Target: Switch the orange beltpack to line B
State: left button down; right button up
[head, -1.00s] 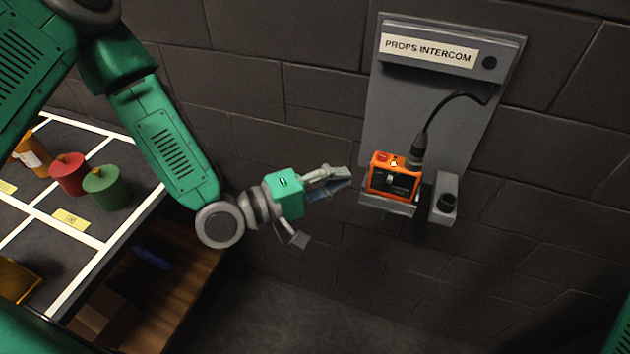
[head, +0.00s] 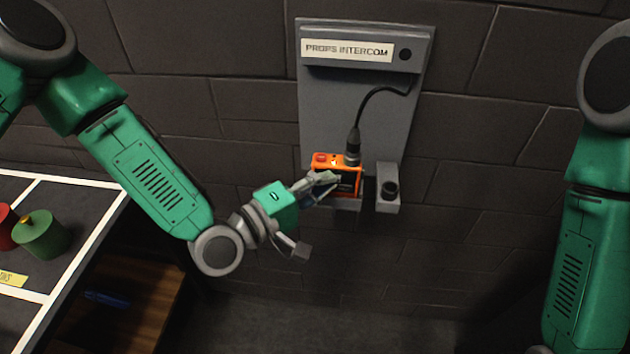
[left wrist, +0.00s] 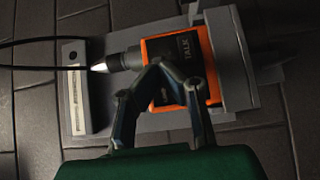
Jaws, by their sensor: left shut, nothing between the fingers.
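The orange beltpack (head: 342,165) sits in a grey holder on the wall panel, with a black cable plugged into its top. It has a red button on top and a dark front face. It also shows in the left wrist view (left wrist: 194,55), where the word TALK is readable on that face. My left gripper (head: 330,183) is shut and empty at the beltpack's front, its fingertips covering the left part of the face. In the left wrist view its fingers (left wrist: 165,68) overlap the face. I cannot tell whether they touch, and the line switch is hidden or unclear.
The grey panel (head: 330,105) carries a PROPS INTERCOM sign (head: 347,50). A grey bracket with a black knob (head: 389,188) stands right of the beltpack. My right arm is at the right edge.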

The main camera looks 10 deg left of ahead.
pick_arm(q)
jog(key=shift+d, duration=0.35)
jog(key=shift+s+f, duration=0.1)
jog(key=v, duration=1.2)
